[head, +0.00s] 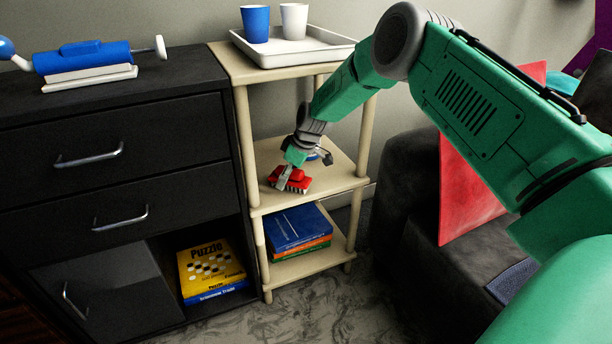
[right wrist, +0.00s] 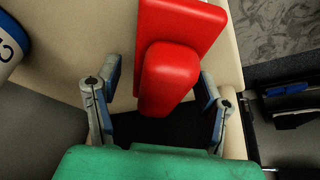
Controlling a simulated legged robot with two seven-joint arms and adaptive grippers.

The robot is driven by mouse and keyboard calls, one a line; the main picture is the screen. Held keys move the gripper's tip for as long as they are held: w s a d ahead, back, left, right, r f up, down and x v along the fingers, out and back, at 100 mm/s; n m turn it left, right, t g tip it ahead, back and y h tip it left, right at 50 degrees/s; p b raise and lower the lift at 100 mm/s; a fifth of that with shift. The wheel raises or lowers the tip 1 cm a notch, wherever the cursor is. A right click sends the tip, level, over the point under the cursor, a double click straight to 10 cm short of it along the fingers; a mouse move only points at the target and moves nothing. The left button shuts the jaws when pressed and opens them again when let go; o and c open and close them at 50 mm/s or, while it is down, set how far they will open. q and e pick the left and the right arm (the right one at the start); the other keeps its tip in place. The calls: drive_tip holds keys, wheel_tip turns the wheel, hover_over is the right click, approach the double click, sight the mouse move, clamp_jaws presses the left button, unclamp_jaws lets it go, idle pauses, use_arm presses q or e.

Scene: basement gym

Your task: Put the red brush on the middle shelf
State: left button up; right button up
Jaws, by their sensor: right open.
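The red brush (head: 291,179) is on the middle shelf (head: 341,176) of the beige rack, near its front left, bristles down. My right gripper (head: 304,167) is just above the brush. In the right wrist view the brush (right wrist: 172,72) shows a red block and handle, with the beige shelf (right wrist: 72,32) beneath. The right gripper's fingers (right wrist: 158,98) stand apart on either side of the handle, with gaps to it; the gripper is open. My left gripper is not in view.
A blue-and-white object (right wrist: 12,45) stands on the same shelf. The top shelf holds a white tray (head: 310,52) with two cups. Books (head: 297,226) lie on the bottom shelf. A black cabinet (head: 110,110) is close on the left, a dark seat (head: 405,190) on the right.

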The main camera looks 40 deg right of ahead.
sight(294, 170)
drive_tip(key=p+v, duration=0.1)
drive_tip(key=v, duration=0.1)
drive_tip(key=p+v, duration=0.1)
drive_tip(key=v, duration=0.2)
drive_tip(key=shift+s+d+p, duration=0.3)
drive_tip(key=shift+s, duration=0.15)
drive_tip(key=s+d+p, duration=0.3)
drive_tip(key=s+d, duration=0.2)
drive_tip(key=s, duration=0.3)
drive_tip(key=s+a+f+m+g, duration=0.2)
drive_tip(key=s+a+f, duration=0.8)
drive_tip(key=s+a, duration=0.3)
drive_tip(key=s+a+m+h, duration=0.1)
drive_tip(key=s+a+m, duration=0.1)
drive_tip(key=s, duration=0.9)
drive_tip(key=s+a+f+m+g+h, duration=0.1)
drive_tip(key=s+a, duration=0.4)
drive_tip(key=s, duration=0.6)
drive_tip(key=shift+s+a+m, duration=0.15)
drive_tip(key=shift+s+m, duration=0.25)
